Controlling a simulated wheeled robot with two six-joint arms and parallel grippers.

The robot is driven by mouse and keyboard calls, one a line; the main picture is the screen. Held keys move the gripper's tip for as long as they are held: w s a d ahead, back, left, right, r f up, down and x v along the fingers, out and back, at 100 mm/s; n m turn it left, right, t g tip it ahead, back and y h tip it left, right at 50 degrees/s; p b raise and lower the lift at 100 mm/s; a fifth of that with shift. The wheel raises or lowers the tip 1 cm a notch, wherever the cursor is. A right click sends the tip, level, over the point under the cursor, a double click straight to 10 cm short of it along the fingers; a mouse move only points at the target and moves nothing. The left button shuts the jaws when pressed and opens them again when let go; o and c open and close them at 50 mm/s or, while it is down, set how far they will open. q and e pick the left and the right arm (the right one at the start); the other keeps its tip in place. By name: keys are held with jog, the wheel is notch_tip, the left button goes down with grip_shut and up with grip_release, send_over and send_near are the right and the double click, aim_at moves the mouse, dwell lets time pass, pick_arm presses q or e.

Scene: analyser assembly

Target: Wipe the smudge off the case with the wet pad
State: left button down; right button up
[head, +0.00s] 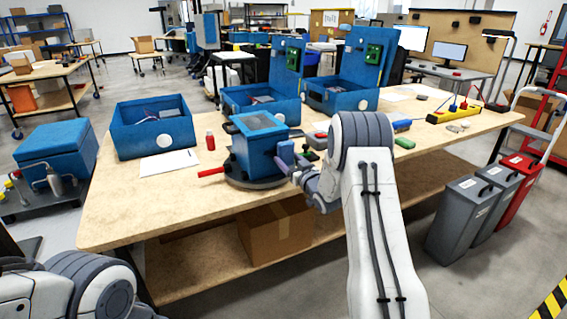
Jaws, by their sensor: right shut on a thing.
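The blue case (256,150) stands on a dark round turntable (236,178) near the front edge of the workbench, with a window in its lid. My right gripper (293,163) is at the case's right side, shut on what looks like the wet pad, which is mostly hidden by the jaws. The jaws are very close to that side; I cannot tell whether the pad touches it. I cannot make out a smudge on the faces I see. My left gripper is out of view.
A red handle (211,172) sticks out left of the turntable. A red bottle (210,141), a paper sheet (168,162) and an open blue box (152,127) stand to the left. The bench's front left is clear.

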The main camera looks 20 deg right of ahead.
aim_at(255, 161)
jog(key=shift+w, duration=0.1)
jog(key=shift+a, duration=0.1)
jog(key=shift+s+a+b, duration=0.15)
jog(key=shift+a+b, duration=0.4)
jog(key=shift+a, duration=1.15)
jog(key=shift+s+a+b, duration=0.15)
jog(key=shift+a+b, duration=0.35)
jog(key=shift+a, duration=1.2)
jog(key=shift+a+b, duration=0.45)
jog(key=shift+a, duration=1.1)
jog(key=shift+s+d+b, duration=0.1)
jog(key=shift+s+b, duration=0.75)
jog(key=shift+s, duration=2.1)
